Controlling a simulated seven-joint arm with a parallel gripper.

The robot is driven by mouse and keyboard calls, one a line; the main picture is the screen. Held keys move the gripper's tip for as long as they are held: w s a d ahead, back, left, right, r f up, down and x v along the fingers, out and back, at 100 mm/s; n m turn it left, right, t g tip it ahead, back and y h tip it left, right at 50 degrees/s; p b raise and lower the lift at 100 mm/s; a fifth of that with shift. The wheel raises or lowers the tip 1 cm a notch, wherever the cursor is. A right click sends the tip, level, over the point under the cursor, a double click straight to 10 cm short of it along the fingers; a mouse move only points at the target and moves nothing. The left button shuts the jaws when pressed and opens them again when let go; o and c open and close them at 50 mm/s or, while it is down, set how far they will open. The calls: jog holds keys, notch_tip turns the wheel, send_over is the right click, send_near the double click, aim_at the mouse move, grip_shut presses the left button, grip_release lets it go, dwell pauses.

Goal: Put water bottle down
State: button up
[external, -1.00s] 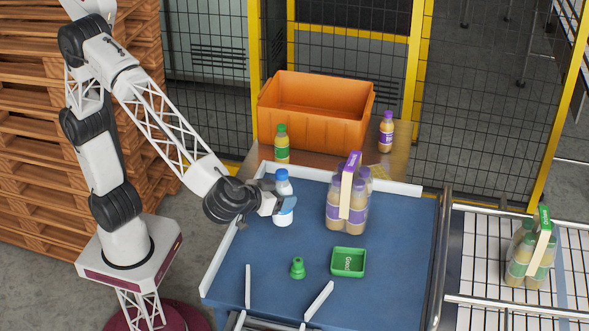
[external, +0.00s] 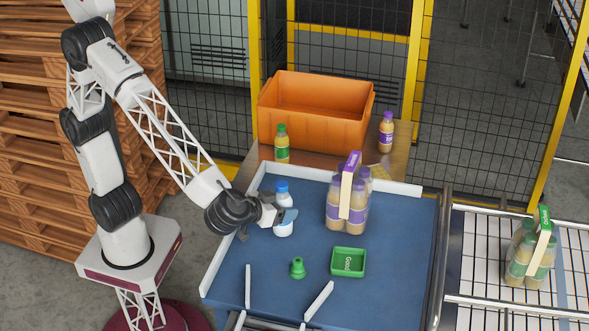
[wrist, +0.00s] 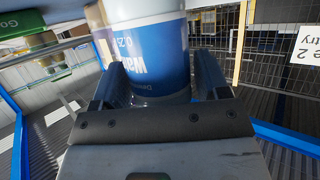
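The water bottle (external: 283,201), white with a blue cap and blue label, is upright at the left rear of the blue surface (external: 300,240). My gripper (external: 284,214) comes in from the left and is around the bottle's body. In the wrist view the bottle (wrist: 150,50) sits between the two dark fingers (wrist: 160,85), with its blue label facing me. The fingers hide part of the bottle. I cannot tell whether its base touches the surface.
A pack of purple-capped bottles (external: 347,205) stands just right of the bottle. A green tray (external: 348,262) and a green piece (external: 298,268) lie in front. An orange crate (external: 315,108) and two single bottles stand behind. A green pack (external: 530,255) is on the right conveyor.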

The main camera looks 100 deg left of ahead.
aim_at(278, 186)
jog(key=shift+o, duration=1)
jog(key=shift+r, duration=0.2)
jog(key=r, duration=0.2)
jog(key=s+d+r, duration=0.1)
jog(key=r, duration=0.1)
jog(key=d+r, duration=0.1)
jog(key=r, duration=0.1)
jog(key=shift+s+r, duration=0.3)
jog(key=shift+s, duration=0.1)
jog(key=shift+r, duration=0.75)
